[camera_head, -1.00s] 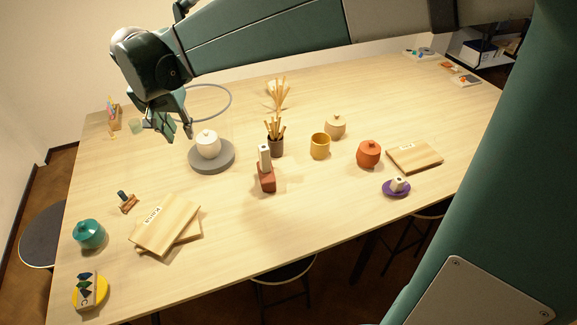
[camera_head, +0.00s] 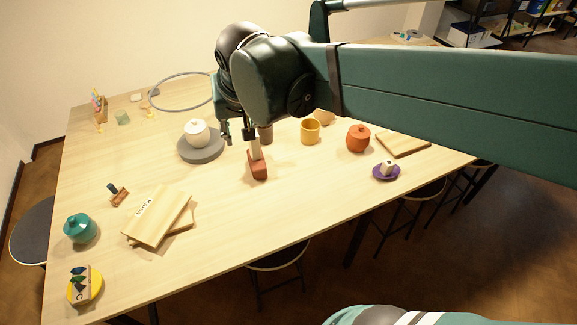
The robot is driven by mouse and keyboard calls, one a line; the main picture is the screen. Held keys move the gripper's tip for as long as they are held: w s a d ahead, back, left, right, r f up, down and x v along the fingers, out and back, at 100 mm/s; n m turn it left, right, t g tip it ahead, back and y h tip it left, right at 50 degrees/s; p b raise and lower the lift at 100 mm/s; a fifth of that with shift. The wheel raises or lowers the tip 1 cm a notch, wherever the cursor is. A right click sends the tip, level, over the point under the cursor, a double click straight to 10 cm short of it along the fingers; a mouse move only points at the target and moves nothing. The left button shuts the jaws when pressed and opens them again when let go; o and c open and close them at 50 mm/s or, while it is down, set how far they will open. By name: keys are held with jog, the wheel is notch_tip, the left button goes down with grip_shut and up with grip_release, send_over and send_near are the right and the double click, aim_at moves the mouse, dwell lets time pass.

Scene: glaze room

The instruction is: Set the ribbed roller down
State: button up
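I cannot pick out ribs on anything at this size. A pale upright piece (camera_head: 256,157) stands in a red-brown block (camera_head: 259,172) near the middle of the table; it may be the roller, but I cannot tell. My gripper (camera_head: 237,134) points down just above and left of that piece. Its dark fingers look apart, with nothing visible between them. One finger overlaps the top of the pale piece in the picture; whether they touch is unclear. A small brown block with a dark piece (camera_head: 118,195) lies at the left.
A white lidded jar (camera_head: 197,131) stands on a grey disc (camera_head: 213,153) left of my gripper. Stacked boards (camera_head: 158,214) lie front left. The front middle of the table is clear.

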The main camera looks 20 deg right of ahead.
jog(key=s+d+f+n+t, duration=0.1)
jog(key=s+d+f, duration=0.1)
jog(key=s+d, duration=0.2)
jog(key=s+d+f+n, duration=0.1)
jog(key=s+d+f, duration=0.2)
jog(key=s, duration=0.6)
jog(key=shift+d+f+t, duration=0.2)
jog(key=shift+d+t, duration=0.2)
jog(key=shift+d, duration=0.1)
jog(key=shift+s, duration=0.1)
notch_tip(320, 180, down, 10)
jog(key=b, duration=0.9)
jog(key=shift+b, duration=0.4)
jog(key=shift+r, duration=0.1)
